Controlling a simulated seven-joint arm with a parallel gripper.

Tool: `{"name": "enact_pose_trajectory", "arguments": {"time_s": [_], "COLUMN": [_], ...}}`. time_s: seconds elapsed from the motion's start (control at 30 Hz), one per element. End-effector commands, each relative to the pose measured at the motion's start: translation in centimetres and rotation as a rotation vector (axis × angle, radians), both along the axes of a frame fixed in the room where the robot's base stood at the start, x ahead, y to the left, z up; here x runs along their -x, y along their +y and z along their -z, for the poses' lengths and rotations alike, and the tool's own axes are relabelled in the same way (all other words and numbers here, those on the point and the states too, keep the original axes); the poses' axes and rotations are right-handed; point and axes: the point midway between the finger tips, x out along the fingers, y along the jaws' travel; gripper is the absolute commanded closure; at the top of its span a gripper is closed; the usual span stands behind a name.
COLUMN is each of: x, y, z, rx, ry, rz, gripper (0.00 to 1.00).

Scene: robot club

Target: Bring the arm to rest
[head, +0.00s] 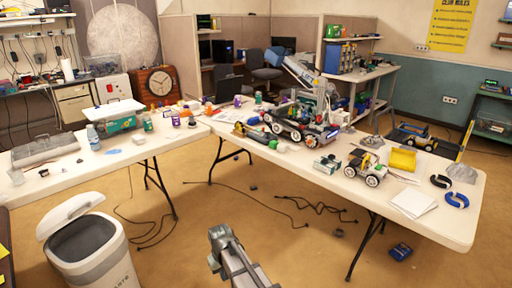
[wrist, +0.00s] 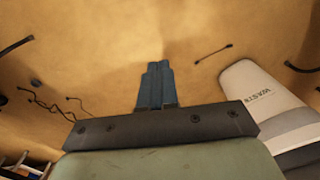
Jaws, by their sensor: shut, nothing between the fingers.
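My gripper (head: 221,236) shows at the bottom middle of the head view, over the open floor and in front of the tables. In the wrist view its two fingers (wrist: 155,72) lie side by side, shut, with nothing between them. Only the brown floor shows beyond the fingertips. The gripper touches nothing that I can see.
A white and grey waste bin (head: 88,246) stands left of my gripper, and it shows in the wrist view (wrist: 262,100). A right table (head: 310,170) and a left table (head: 135,150) hold many parts. Black cables (head: 318,208) lie on the floor.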

Motion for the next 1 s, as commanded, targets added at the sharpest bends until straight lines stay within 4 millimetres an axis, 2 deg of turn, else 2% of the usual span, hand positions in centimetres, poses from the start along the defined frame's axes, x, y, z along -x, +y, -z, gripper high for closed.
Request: {"name": "enact_pose_trajectory", "arguments": {"time_s": [0.03, 0.1, 0.27, 0.5, 0.6, 0.8, 0.93, 1.0], "x": [0.4, 0.5, 1.3, 3.7, 4.7, 6.5, 7.7, 8.3], "y": [-2.7, -5.6, -11.9, -20.5, -23.1, -26.9, -29.0, -28.9], "z": [0.5, 1.0, 2.3, 3.8, 4.2, 4.9, 5.1, 6.2], "rx": [0.001, 0.000, 0.001, 0.000, -0.001, 0.000, -0.001, 0.005], "ry": [0.003, 0.001, 0.001, 0.001, 0.000, 0.000, -0.001, 0.019], "rz": [0.040, 0.089, 0.201, 0.362, 0.416, 0.498, 0.547, 0.545], "gripper": [1.00, 1.00, 1.00, 1.00, 1.00, 1.00, 1.00, 1.00]}}
